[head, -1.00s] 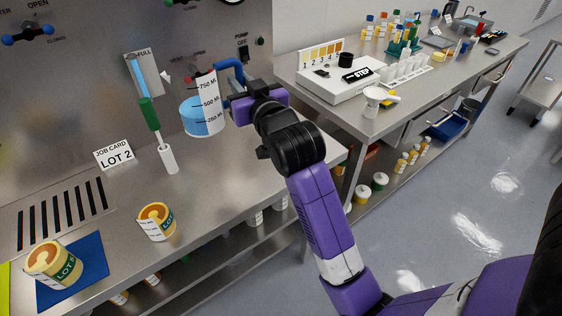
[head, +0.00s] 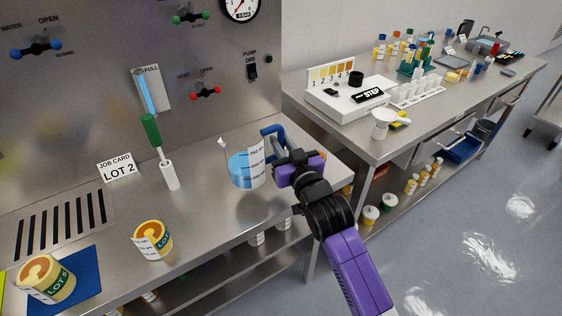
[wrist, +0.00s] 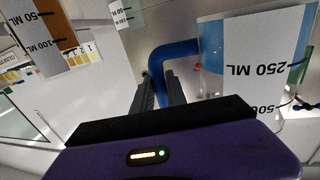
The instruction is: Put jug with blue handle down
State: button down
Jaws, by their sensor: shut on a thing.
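The clear jug (head: 246,170) holds blue liquid and has a white volume scale. In the head view it is roughly upright over the right part of the steel bench, with a dark patch like a shadow below it. It seems slightly above the bench, though contact is hard to judge. My gripper (head: 279,152) is at the jug's right side, shut on its blue handle (head: 270,132). In the wrist view the two dark fingers (wrist: 160,85) meet the blue handle (wrist: 178,48), beside the jug's wall with its scale (wrist: 255,60).
The bench (head: 205,225) has clear room in front of the jug. A green-topped tool in a white holder (head: 169,176), a job card (head: 118,167) and a labelled tub (head: 152,240) stand to the left. The wall panel (head: 90,90) rises behind.

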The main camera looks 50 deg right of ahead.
jog(key=shift+f, duration=3.1)
jog(key=shift+f+b, duration=0.1)
jog(key=shift+b, duration=0.2)
jog(key=c, duration=1.3)
grip_release()
jog(key=shift+c, duration=0.2)
jog(key=shift+r, duration=0.2)
jog(key=s+a+n+y, duration=0.1)
jog(key=s+a+y, duration=0.1)
jog(key=s+a, duration=0.6)
jog(key=s+a+f+n+y+b, duration=0.1)
jog(key=s+a+n+y, duration=0.1)
jog(key=s+a, duration=0.6)
jog(key=s+a+f+n+g+y+b, duration=0.1)
jog(key=s+a+y, duration=0.3)
jog(key=s, duration=1.4)
jog(key=a+n, duration=0.1)
jog(key=a, duration=0.3)
jog(key=shift+s+a+f, duration=0.2)
jog(key=shift+s+a, duration=0.1)
jog(key=shift+a, duration=0.1)
